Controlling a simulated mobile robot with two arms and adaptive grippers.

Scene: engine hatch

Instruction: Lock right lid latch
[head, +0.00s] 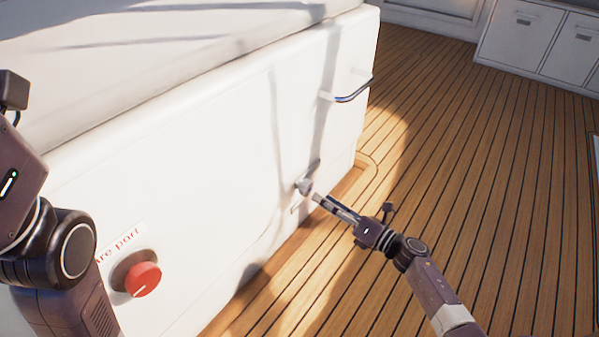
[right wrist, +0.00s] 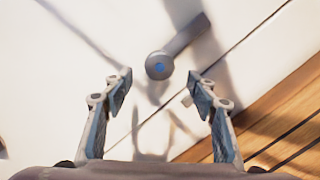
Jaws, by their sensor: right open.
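The right lid latch (head: 306,183) is a small grey lever with a round hub on the white hatch front. In the right wrist view the latch (right wrist: 161,65) has a blue dot on its hub, and its lever slants to the upper right. My right gripper (head: 316,198) is just to the lower right of the latch in the head view. In the right wrist view my right gripper (right wrist: 159,80) is open, with its fingers apart on either side below the hub and nothing between them. My left arm shows at the left edge of the head view, but its gripper is out of view.
A red round knob (head: 142,279) sits on the white hatch front (head: 200,150) at lower left. A handle bar (head: 353,91) sticks out near the far corner. Wooden deck (head: 470,180) lies open to the right, with white cabinets (head: 540,45) behind.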

